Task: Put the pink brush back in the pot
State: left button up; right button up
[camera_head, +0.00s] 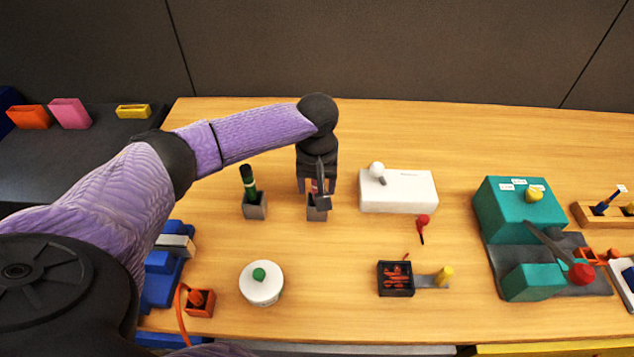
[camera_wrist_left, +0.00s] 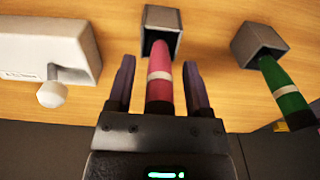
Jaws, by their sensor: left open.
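The pink brush (camera_wrist_left: 160,78) has a pale band and shows in the left wrist view, between the two fingers of my left gripper (camera_wrist_left: 160,85). The fingers are open, with a gap on each side of the brush. The brush's far end is at the mouth of a grey square pot (camera_wrist_left: 162,18); I cannot tell how deep it sits. In the head view my left gripper (camera_head: 317,188) is above this grey pot (camera_head: 317,211) and hides most of the brush. My right gripper is not in view.
A second grey pot (camera_head: 255,209) with a green brush (camera_head: 248,182) stands just to the left. A white box with a ball (camera_head: 398,192) is to the right. A white round container (camera_head: 261,285) and a dark tray (camera_head: 396,280) are nearer. Bare table lies between them.

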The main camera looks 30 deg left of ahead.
pick_arm(q)
jog(key=r+p, duration=0.2)
jog(key=r, duration=0.4)
jog(key=r+p, duration=0.3)
jog(key=r, duration=0.3)
jog(key=shift+s+d+r, duration=0.1)
jog(key=shift+s+d, duration=0.05)
jog(key=shift+s, duration=0.05)
